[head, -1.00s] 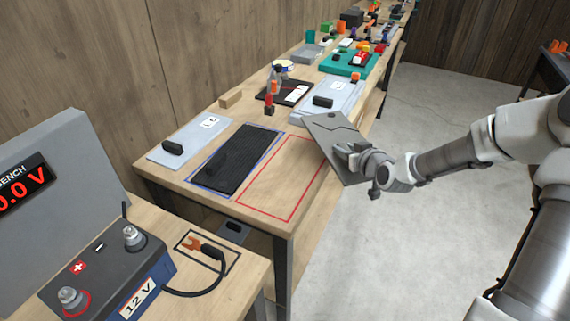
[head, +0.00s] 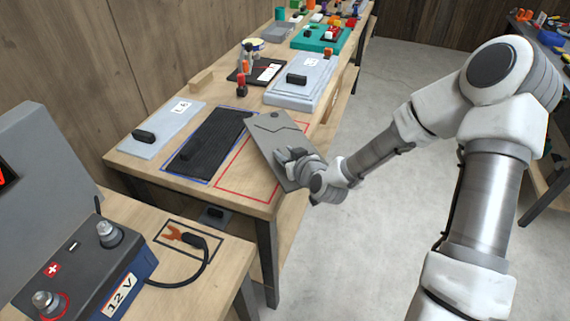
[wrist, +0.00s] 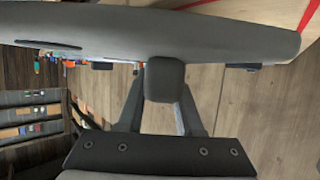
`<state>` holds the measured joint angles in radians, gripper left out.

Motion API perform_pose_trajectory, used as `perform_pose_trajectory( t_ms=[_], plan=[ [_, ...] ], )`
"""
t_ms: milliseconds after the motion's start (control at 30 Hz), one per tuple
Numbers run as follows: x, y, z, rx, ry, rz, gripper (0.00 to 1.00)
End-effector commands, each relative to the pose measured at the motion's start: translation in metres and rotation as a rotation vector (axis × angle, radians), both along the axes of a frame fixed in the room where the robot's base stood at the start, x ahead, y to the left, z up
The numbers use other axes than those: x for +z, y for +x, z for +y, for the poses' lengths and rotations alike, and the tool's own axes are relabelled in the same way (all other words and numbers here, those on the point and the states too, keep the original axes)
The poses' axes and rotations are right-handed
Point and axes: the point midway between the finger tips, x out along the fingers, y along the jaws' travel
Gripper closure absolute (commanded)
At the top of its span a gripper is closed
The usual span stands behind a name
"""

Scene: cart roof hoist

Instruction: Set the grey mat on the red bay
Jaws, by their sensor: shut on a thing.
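The grey mat (head: 268,136) is a flat grey panel with a dark line and a round mark, held tilted over the right part of the red-outlined bay. My gripper (head: 292,158) is shut on it, and in the wrist view my gripper (wrist: 164,85) grips a dark block on the panel's face. The red bay (head: 233,188) is an outlined rectangle on the wooden bench; its right part is hidden behind the panel. A red line also shows at the top right of the wrist view. I cannot tell whether the panel touches the bench.
A black ribbed mat (head: 205,145) fills the blue-outlined bay left of the red one. A light grey panel (head: 160,128) lies farther left, and stacked grey panels (head: 300,85) stand behind. A 12 V battery box (head: 85,270) stands at front left.

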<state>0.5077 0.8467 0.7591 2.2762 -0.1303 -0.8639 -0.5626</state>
Motion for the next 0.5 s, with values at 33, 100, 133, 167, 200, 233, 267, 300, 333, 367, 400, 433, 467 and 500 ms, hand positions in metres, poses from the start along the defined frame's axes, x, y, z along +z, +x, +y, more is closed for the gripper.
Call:
perform_pose_trajectory(
  t_ms=[33,100,133,167,200,233,267,300,333,367,400,433,467,500],
  plan=[
    [-0.003,0.000,0.001,0.000,0.001,-0.002,1.00],
    [-0.010,0.000,0.000,-0.001,0.003,-0.001,1.00],
    [-0.015,0.001,0.000,-0.001,0.003,0.000,1.00],
    [-0.018,0.000,0.000,-0.002,0.003,-0.001,1.00],
    [-0.023,0.000,0.000,-0.001,0.003,0.000,1.00],
    [-0.026,0.000,0.000,-0.001,0.002,0.000,1.00],
    [-0.029,0.000,0.001,0.000,0.003,-0.001,1.00],
    [-0.033,0.000,0.001,0.000,0.003,-0.001,1.00],
    [-0.034,0.001,0.001,0.000,0.002,-0.002,1.00],
    [-0.036,0.001,0.001,0.000,0.002,-0.004,1.00],
    [-0.037,0.001,0.001,0.000,0.002,-0.004,1.00],
    [-0.038,0.001,0.001,0.000,0.001,-0.004,1.00],
    [-0.038,0.001,0.001,0.000,0.001,-0.004,1.00],
    [-0.038,0.001,0.000,0.001,0.000,-0.004,1.00]
  ],
)
